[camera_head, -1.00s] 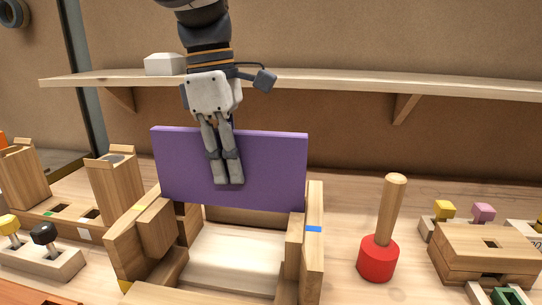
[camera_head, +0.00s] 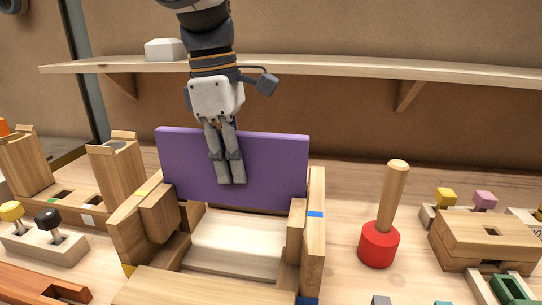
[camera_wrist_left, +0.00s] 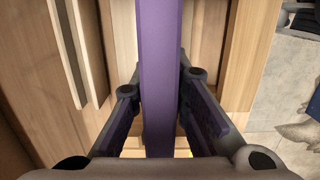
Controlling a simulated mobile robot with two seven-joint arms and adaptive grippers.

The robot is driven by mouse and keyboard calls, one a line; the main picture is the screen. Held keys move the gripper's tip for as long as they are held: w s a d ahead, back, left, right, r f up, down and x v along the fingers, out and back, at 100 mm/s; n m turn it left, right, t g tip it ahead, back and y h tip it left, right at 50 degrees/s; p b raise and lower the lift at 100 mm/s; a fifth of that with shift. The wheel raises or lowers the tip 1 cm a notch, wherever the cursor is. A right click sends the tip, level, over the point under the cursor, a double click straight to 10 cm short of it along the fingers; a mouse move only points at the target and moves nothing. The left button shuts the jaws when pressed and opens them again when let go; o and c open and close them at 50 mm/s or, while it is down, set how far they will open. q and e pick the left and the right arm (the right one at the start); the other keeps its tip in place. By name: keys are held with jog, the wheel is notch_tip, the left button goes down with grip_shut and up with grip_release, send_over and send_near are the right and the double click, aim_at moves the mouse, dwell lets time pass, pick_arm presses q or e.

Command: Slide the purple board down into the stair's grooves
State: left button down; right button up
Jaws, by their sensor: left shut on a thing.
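The purple board (camera_head: 265,168) stands upright at the back of the wooden stair (camera_head: 315,245), between its two side pieces. Its lower edge is partly hidden behind the stair's front parts, so I cannot tell how deep it sits in the grooves. My left gripper (camera_head: 231,180) comes from above and is shut on the board's upper middle. In the left wrist view the board (camera_wrist_left: 160,70) runs between the two fingers of the left gripper (camera_wrist_left: 160,128). My right gripper is in neither view.
A red mallet (camera_head: 379,243) with a wooden handle stands to the right of the stair. Wooden blocks with knobs (camera_head: 45,245) lie at the left. A stacked wooden box (camera_head: 485,245) is at the right. A shelf (camera_head: 330,64) with a white block (camera_head: 165,49) runs behind.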

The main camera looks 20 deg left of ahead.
aim_at(234, 203)
pick_arm(q)
jog(key=shift+f, duration=5)
jog(key=c, duration=1.5)
grip_release()
jog(key=r, duration=0.4)
jog(key=a+r, duration=0.1)
jog(key=r, duration=0.7)
jog(key=shift+s+a, duration=0.2)
